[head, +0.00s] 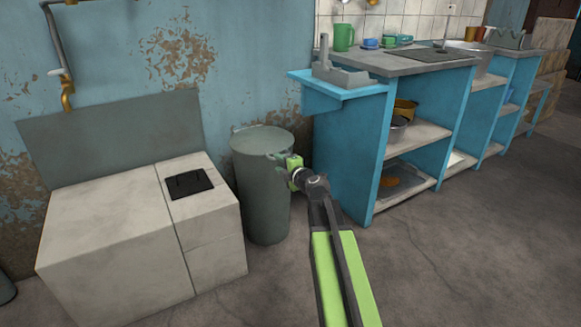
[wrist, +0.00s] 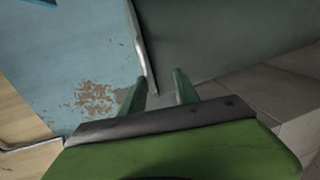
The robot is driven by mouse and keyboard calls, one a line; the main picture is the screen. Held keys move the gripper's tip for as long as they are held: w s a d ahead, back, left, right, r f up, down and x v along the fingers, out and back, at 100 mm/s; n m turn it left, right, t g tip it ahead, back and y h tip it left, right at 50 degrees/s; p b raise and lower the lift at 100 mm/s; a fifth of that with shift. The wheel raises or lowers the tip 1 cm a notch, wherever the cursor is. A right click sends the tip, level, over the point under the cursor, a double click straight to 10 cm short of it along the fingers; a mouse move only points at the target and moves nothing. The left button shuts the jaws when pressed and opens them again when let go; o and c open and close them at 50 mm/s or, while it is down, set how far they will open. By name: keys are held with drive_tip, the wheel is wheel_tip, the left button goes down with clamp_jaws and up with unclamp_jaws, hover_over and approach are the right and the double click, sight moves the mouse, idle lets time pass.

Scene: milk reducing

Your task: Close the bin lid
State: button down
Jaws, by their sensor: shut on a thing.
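The grey-green cylindrical bin (head: 263,200) stands on the floor between the pale block counter and the blue shelf unit in the head view. Its round lid (head: 262,138) shows as a flat, pale disc at the bin's top; I cannot tell whether it sits fully down on the rim. My gripper (head: 280,157) is at the lid's near right edge. In the wrist view, the green fingers (wrist: 159,90) stand on either side of the end of a thin, pale edge, which looks like the lid's edge. My gripper is shut on it. My fingers partly hide the contact.
The pale block counter (head: 110,235) with a black plate (head: 188,183) stands left of the bin. The blue shelf unit (head: 345,150) stands close on the right, its small ledge (head: 345,92) jutting toward the bin. Open floor (head: 460,260) lies at the front right.

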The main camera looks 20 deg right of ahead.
drive_tip(key=shift+s+a+f, duration=0.1)
drive_tip(key=shift+a+f, duration=0.35)
drive_tip(key=c, duration=1.4)
unclamp_jaws()
drive_tip(key=shift+a, duration=0.1)
drive_tip(key=shift+f, duration=0.2)
drive_tip(key=shift+c, duration=1.1)
drive_tip(key=shift+r, duration=0.1)
drive_tip(key=shift+c, duration=0.7)
drive_tip(key=shift+w, duration=0.2)
